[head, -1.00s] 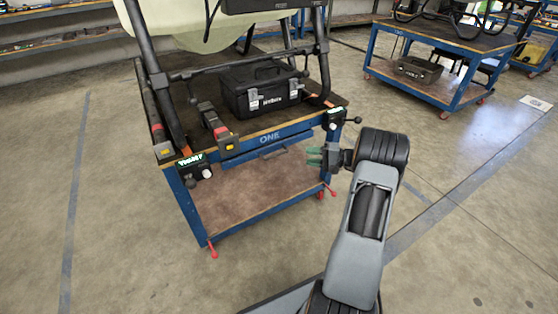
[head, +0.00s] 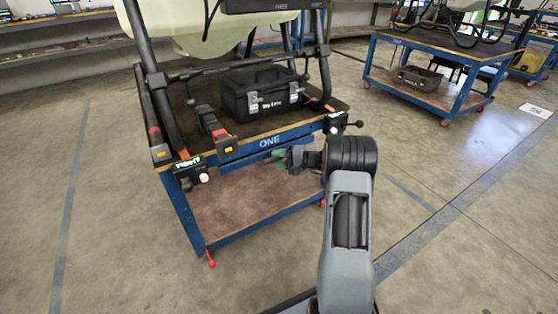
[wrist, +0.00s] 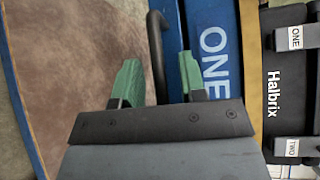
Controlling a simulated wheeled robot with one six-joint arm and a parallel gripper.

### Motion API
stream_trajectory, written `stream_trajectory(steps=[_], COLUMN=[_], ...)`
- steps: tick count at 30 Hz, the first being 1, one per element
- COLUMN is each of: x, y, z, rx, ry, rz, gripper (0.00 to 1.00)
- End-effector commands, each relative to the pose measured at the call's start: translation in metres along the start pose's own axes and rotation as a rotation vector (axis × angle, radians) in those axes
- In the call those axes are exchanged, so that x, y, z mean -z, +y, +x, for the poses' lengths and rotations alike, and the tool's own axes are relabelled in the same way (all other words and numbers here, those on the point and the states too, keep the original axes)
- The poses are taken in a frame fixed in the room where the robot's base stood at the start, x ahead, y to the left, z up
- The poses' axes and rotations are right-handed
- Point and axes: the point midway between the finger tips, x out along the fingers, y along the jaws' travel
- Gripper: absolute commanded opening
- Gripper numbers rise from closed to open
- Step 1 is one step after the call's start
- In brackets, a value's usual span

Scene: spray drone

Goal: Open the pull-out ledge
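The pull-out ledge (head: 238,163) shows as a blue strip under the front edge of the cart marked ONE (head: 296,131), and looks closed. In the wrist view, a black bar handle (wrist: 156,50) runs beside the blue front. My gripper (head: 281,156) is at the cart's front, just below the ONE lettering. In the wrist view my gripper (wrist: 158,82) is open, with its green fingers apart. The handle lies between them in the picture; I cannot tell how deep it sits or whether it touches. My forearm and wrist hide the cart's right front leg area in the head view.
A black toolbox (head: 264,93) sits on the cart top. The lower shelf (head: 245,205) is bare. Red-levered casters stand at the cart's front feet. Another blue cart (head: 437,75) stands at the back right. The floor at left and right is clear.

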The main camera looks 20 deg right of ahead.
Motion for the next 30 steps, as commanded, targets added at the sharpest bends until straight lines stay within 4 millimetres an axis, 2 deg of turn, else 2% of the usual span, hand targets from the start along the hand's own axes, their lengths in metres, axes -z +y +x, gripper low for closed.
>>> stream_trajectory(steps=[6, 18, 30], x=[0.0, 0.0, -0.0003], y=[-0.0003, -0.0001, 0.0002], z=[0.0001, -0.0001, -0.0021], rx=[0.0, 0.0, 0.0], ry=[0.0, 0.0, 0.002], rz=[0.0, 0.0, 0.0], gripper=[0.37, 0.0, 0.0])
